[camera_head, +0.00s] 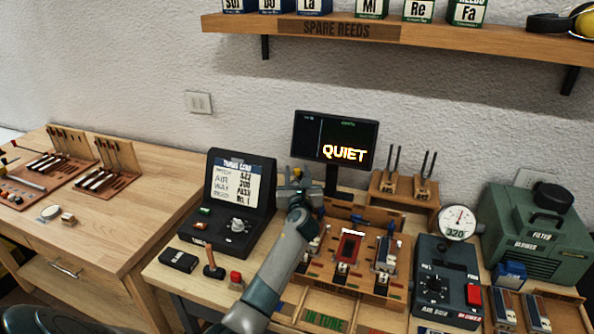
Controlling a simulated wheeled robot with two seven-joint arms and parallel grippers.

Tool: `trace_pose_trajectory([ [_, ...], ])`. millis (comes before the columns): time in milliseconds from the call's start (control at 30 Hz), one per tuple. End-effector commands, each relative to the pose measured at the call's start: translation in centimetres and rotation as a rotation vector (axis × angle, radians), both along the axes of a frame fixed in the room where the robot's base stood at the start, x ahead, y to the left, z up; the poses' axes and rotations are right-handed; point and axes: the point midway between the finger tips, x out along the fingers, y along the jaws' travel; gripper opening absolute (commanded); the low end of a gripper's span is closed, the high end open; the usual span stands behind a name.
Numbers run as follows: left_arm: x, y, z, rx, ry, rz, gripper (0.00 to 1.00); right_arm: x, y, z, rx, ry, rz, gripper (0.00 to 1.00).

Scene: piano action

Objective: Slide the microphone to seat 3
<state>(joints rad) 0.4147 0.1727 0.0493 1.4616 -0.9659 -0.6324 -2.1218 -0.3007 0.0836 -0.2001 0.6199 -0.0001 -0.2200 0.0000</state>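The wooden bench fixture (322,270) stands in the middle of the right table, with a red reed block (348,248) at its centre and dark metal-and-wood blocks to either side. My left gripper (296,176) is above the fixture's back left end, in front of the wall and left of the monitor. It is small and seen from behind, so I cannot tell its opening or whether it touches anything. I cannot pick out the microphone for certain; my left forearm and gripper hide part of the fixture's left and rear. My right gripper is out of view.
A monitor (335,144) reading QUIET stands behind the fixture. A black console with a card (239,190) is to the left. Two tuning forks on a wooden stand (405,188), a dial gauge (457,221) and a dark air box (447,275) are to the right. A shelf (450,37) hangs above.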

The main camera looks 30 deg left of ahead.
Motion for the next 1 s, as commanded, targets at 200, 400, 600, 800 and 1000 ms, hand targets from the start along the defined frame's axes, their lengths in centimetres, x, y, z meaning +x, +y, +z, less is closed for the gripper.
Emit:
trace_pose_trajectory([
  [200, 1.01, 0.77, 0.00, -0.001, 0.001, 0.000, 0.37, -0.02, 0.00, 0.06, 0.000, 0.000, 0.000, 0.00],
  [400, 1.10, 0.84, 0.01, 0.000, 0.000, 0.000, 0.37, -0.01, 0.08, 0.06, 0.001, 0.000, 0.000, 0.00],
  [600, 1.08, 0.82, 0.01, 0.000, 0.000, 0.000, 0.18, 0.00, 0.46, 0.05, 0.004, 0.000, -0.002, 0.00],
  [800, 1.07, 0.82, 0.00, 0.000, 0.000, 0.000, 0.00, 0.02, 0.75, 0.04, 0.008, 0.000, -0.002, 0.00],
  [1000, 1.12, 0.62, 0.02, -0.001, 0.001, -0.001, 0.00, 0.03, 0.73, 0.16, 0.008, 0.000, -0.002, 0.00],
])
